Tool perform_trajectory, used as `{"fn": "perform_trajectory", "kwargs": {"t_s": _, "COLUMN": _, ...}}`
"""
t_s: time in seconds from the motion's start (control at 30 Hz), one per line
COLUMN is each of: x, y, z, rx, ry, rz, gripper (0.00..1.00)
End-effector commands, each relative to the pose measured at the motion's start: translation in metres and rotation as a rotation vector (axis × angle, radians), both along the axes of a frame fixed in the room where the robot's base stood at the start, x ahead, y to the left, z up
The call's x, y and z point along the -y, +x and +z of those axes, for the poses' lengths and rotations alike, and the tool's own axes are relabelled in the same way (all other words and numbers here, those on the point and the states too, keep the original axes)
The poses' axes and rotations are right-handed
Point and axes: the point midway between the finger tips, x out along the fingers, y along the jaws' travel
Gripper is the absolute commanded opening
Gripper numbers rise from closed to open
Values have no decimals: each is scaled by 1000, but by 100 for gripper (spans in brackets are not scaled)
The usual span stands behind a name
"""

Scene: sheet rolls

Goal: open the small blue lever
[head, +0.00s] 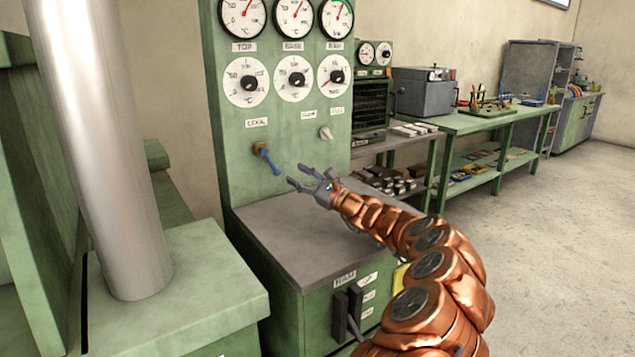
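The small blue lever (267,159) is on the lower part of the green panel's front, below a label that seems to read COOL. Its blue handle slopes down to the right from a brass-coloured pivot. My gripper (296,176) is just right of the lever in the picture and a little lower, above the grey top of the cabinet. Its fingers are spread apart and empty, pointing left towards the lever. A gap shows between the fingers and the lever.
A pale knob (326,133) sits on the panel right of the lever, with gauges and dials above. The grey cabinet top (290,235) is clear. A metal column (97,130) stands at left. Black handles (347,312) are on the cabinet front. A green workbench (480,123) stands behind.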

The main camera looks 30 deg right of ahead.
Motion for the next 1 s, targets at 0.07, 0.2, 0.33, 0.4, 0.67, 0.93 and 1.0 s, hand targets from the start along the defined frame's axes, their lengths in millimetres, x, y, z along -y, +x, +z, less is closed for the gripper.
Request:
{"fn": "perform_trajectory", "kwargs": {"t_s": 0.07, "x": 8, "y": -12, "z": 3, "rx": 5, "ry": 3, "rz": -3, "gripper": 39}}
{"fn": "perform_trajectory", "kwargs": {"t_s": 0.2, "x": 17, "y": -31, "z": 2, "rx": 3, "ry": 2, "rz": 0, "gripper": 39}}
{"fn": "perform_trajectory", "kwargs": {"t_s": 0.33, "x": 25, "y": -42, "z": 1, "rx": 2, "ry": 2, "rz": -2, "gripper": 39}}
{"fn": "perform_trajectory", "kwargs": {"t_s": 0.4, "x": 28, "y": -47, "z": 1, "rx": 3, "ry": 1, "rz": -3, "gripper": 39}}
{"fn": "perform_trajectory", "kwargs": {"t_s": 0.67, "x": 29, "y": -51, "z": 1, "rx": 2, "ry": 0, "rz": -1, "gripper": 39}}
{"fn": "perform_trajectory", "kwargs": {"t_s": 0.93, "x": 36, "y": -50, "z": 1, "rx": 6, "ry": -22, "rz": -12, "gripper": 23}}
{"fn": "perform_trajectory", "kwargs": {"t_s": 1.0, "x": 48, "y": -50, "z": 3, "rx": 15, "ry": -62, "rz": -31, "gripper": 16}}
